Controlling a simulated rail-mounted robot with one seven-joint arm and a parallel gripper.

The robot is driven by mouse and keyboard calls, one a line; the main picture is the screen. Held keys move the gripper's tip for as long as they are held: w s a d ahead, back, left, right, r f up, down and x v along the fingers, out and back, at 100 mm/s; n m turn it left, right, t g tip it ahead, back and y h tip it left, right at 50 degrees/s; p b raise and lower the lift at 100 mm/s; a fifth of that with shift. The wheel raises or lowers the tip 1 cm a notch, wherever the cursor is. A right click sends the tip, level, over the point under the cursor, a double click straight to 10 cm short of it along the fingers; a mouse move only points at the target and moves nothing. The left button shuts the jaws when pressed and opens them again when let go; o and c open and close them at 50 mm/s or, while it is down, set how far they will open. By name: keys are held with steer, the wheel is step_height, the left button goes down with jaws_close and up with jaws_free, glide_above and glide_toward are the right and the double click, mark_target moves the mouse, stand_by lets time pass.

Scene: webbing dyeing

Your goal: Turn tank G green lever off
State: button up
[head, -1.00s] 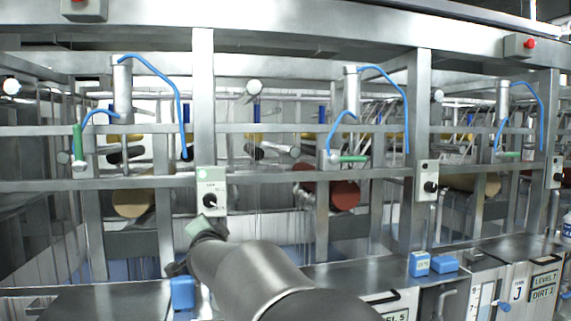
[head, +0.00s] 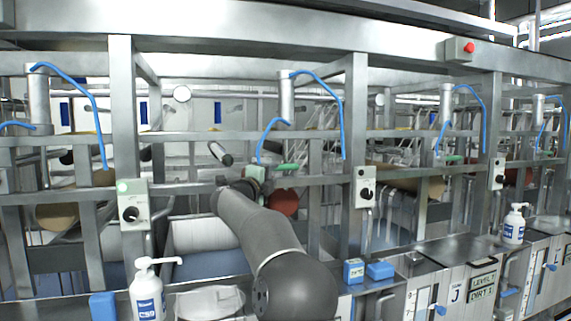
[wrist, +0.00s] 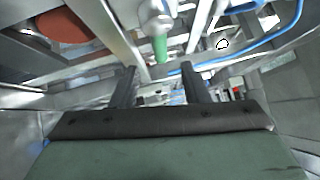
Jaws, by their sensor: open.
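A green lever (head: 288,167) points to the right from a valve below a blue hose on the frame, above a dark red roll (head: 285,203). In the wrist view the green lever (wrist: 160,47) hangs from a pale valve body (wrist: 156,22), beyond the fingertips and roughly in line with the gap between them. My gripper (wrist: 158,72) is open, with nothing between its two dark fingers. In the head view my gripper (head: 252,176) is just left of the lever, partly hidden by my arm. No tank G label is readable.
Another green lever (head: 455,159) sits on a bay farther right. Horizontal steel rails (head: 330,177) and a post with a switch box (head: 365,187) border the lever. A pump bottle (head: 148,295) and blue blocks (head: 354,270) stand on the lower counter.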

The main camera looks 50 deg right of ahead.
mark_target(284, 169)
steer(key=p+x, duration=0.3)
steer(key=x, duration=0.6)
steer(key=shift+d, duration=0.15)
jaws_close()
